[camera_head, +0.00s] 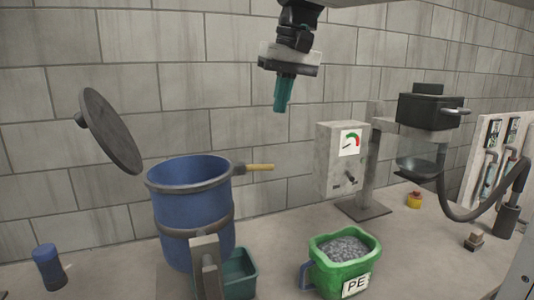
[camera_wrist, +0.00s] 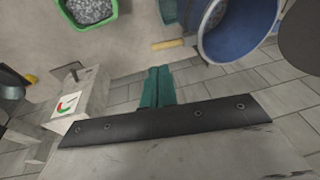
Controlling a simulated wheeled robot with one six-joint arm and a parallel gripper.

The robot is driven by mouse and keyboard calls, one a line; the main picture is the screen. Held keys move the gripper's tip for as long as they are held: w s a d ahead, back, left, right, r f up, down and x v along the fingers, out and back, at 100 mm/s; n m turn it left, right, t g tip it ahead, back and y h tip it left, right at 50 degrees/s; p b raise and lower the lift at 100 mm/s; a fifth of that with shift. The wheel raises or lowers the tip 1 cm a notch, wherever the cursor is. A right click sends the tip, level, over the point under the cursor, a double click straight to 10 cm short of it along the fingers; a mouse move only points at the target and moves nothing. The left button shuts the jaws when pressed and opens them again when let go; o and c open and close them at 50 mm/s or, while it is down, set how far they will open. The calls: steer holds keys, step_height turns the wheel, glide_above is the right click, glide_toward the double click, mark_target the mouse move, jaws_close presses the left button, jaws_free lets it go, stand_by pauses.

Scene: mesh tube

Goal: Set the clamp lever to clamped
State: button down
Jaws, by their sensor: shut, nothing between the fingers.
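A blue drum (camera_head: 180,225) stands open on the bench, with a dark band around its rim. A lever with a yellow handle (camera_head: 258,167) sticks out to the right from that rim; I take it for the clamp lever. In the wrist view the yellow handle (camera_wrist: 167,44) points left from the drum (camera_wrist: 225,45). My gripper (camera_head: 279,110), with teal fingers, hangs above and slightly right of the lever, apart from it. In the wrist view the fingers (camera_wrist: 158,70) are together and empty.
A round grey lid (camera_head: 110,130) is tilted up left of the drum. A grey gauge box (camera_head: 340,160) with a small black lever stands on the right. A green bin of grey pellets (camera_head: 343,258), a teal bin (camera_head: 240,272) and a blue bottle (camera_head: 48,268) occupy the front.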

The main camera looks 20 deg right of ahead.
mark_target(266, 166)
steer(key=shift+w+r, duration=0.55)
steer(key=shift+w, duration=0.15)
steer(key=x, duration=1.4)
steer(key=shift+a, duration=0.1)
steer(key=shift+f+y, duration=0.1)
steer(key=shift+y, duration=0.2)
